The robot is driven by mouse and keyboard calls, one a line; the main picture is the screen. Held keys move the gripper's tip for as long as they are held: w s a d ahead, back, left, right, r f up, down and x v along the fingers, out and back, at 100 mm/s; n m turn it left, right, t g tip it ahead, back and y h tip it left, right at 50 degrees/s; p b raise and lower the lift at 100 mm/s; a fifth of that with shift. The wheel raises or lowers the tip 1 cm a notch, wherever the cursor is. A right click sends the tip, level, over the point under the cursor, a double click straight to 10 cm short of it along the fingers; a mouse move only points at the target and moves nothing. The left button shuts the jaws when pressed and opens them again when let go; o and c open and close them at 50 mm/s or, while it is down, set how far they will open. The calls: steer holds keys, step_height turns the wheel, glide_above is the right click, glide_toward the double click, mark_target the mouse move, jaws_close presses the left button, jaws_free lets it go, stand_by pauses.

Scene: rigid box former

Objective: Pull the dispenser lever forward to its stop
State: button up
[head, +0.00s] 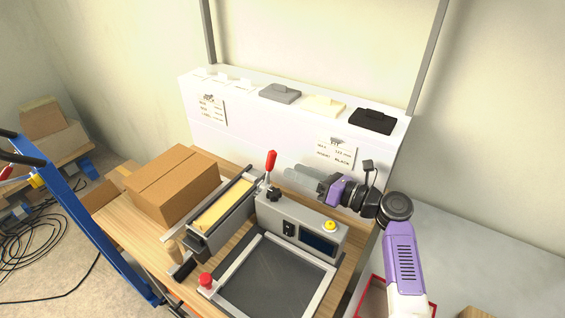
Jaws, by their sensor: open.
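An upright lever with a red grip (271,160) stands at the back of the bench, between a long grey trough and a grey control box. I cannot tell for sure that it is the dispenser lever. The trough (208,231) holds a yellow strip (223,203); a tan knob and a dark handle show at its front end.
The control box (275,217) has a yellow button and dark display. A framed dark plate (272,278) with a red knob lies in front. A cardboard box (172,183) is left. A white cabinet (240,140) backs the bench. A blue frame (85,215) stands at far left.

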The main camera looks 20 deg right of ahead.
mark_target(269, 169)
steer(key=x, duration=0.7)
steer(key=shift+w+p, duration=0.2)
steer(key=shift+p, duration=0.1)
steer(key=shift+a, duration=0.15)
steer(key=shift+c, duration=0.2)
jaws_close()
stand_by(0.8)
